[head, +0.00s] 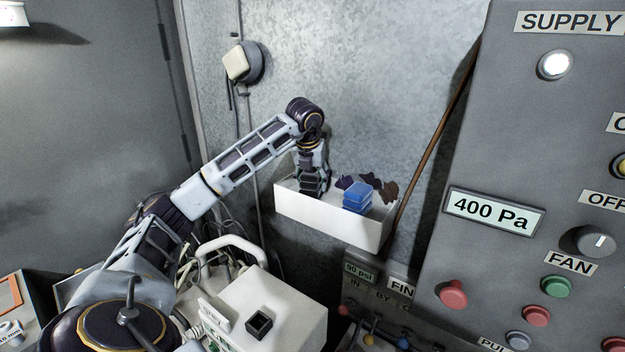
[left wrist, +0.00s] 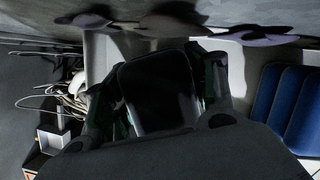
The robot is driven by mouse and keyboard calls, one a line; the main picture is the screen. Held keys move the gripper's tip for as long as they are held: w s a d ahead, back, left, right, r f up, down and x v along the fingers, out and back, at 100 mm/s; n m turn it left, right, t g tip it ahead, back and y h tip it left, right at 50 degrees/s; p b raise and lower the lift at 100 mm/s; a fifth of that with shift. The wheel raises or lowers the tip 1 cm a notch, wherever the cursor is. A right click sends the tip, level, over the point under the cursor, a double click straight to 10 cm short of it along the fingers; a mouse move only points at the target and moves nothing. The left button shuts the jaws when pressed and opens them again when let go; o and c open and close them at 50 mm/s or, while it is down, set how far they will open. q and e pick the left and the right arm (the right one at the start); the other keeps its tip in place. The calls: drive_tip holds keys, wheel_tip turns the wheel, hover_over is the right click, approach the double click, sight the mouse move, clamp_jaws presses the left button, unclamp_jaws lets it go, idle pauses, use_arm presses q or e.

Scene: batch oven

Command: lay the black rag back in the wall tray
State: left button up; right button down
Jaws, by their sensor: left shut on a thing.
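The white wall tray (head: 330,217) hangs on the metal wall in the middle of the head view. My left gripper (head: 313,190) reaches down into its left end, and its fingertips are partly hidden by the front wall. In the left wrist view, the gripper (left wrist: 158,95) is shut on a dark, flat-looking thing, which I take to be the black rag (left wrist: 155,85). The rag's lower edge and contact with the tray floor cannot be made out. My right gripper is not in view.
Blue sponges (head: 357,198) are stacked in the tray right of the gripper. Dark crumpled cloths (head: 371,182) and a brown one (head: 389,191) lie behind and beside them. A thin brown rod (head: 432,140) leans near the tray's right end, beside the grey control panel (head: 560,160).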

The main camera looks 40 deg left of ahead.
use_arm(q)
drive_tip(key=shift+f+b, duration=0.3)
drive_tip(key=shift+f, duration=0.2)
idle(0.6)
drive_tip(key=o, duration=1)
drive_tip(key=shift+r, duration=0.1)
drive_tip(key=shift+v, duration=5.85)
